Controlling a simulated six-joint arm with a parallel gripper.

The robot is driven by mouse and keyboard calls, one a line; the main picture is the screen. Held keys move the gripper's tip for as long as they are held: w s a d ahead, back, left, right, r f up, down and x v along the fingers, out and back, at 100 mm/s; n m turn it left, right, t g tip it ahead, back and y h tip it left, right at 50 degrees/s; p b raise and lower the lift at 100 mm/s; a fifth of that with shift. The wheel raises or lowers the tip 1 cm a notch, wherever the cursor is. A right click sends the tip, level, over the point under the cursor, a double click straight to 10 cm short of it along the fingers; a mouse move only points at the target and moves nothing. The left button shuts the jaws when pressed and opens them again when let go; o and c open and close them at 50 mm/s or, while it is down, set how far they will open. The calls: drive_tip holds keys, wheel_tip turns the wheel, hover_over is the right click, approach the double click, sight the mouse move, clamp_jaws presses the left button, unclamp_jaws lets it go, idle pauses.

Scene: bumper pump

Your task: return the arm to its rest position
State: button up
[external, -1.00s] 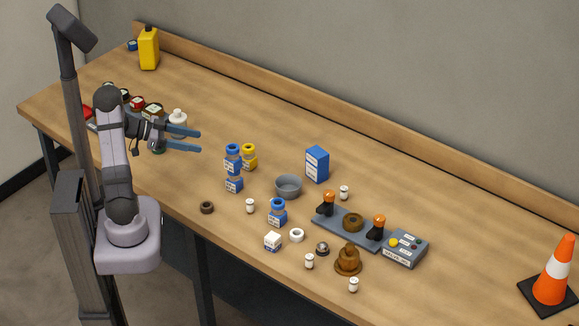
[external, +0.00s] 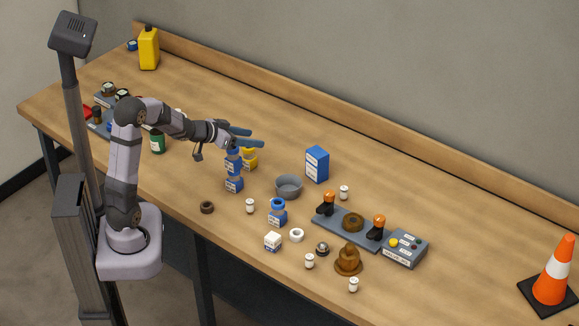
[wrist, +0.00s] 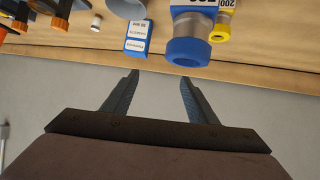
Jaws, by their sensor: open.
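My gripper (external: 247,138) is open and empty. In the external view it is raised above the bench, just over and behind the stacked blue-capped jars (external: 234,172); I cannot tell if it touches them. My arm reaches to the right from its base at the bench's front left. In the wrist view the two fingers (wrist: 157,95) are spread with nothing between them. A blue-capped jar (wrist: 190,50) shows beyond the fingertips, with a yellow-capped jar (wrist: 222,24) beside it.
The bench (external: 250,260) also holds a grey bowl (external: 289,187), a blue box (external: 317,164), a fixture with orange-topped clamps (external: 347,228) and a control box (external: 405,248). A yellow jug (external: 149,48) stands back left and a cone (external: 555,270) far right. The back middle is clear.

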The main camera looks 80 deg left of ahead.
drive_tip(key=s+d+f+m+g+h+p, duration=0.1)
drive_tip(key=d+f+g, duration=0.2)
drive_tip(key=d, duration=0.7)
drive_tip(key=s+d+f+g+h+p, duration=0.15)
drive_tip(key=d+f, duration=0.25)
drive_tip(key=d, duration=0.6)
drive_tip(key=s+d+f+m+g+h, duration=0.2)
drive_tip(key=s+d+m+g, duration=0.2)
drive_tip(key=s+d, duration=1)
drive_tip(key=d+g, duration=0.2)
drive_tip(key=shift+s+d+f+m+g+h, duration=0.2)
drive_tip(key=shift+f+m+g+h, duration=0.1)
drive_tip(key=shift+f+g+h, duration=0.1)
drive_tip(key=shift+w, duration=0.1)
idle(3.9)
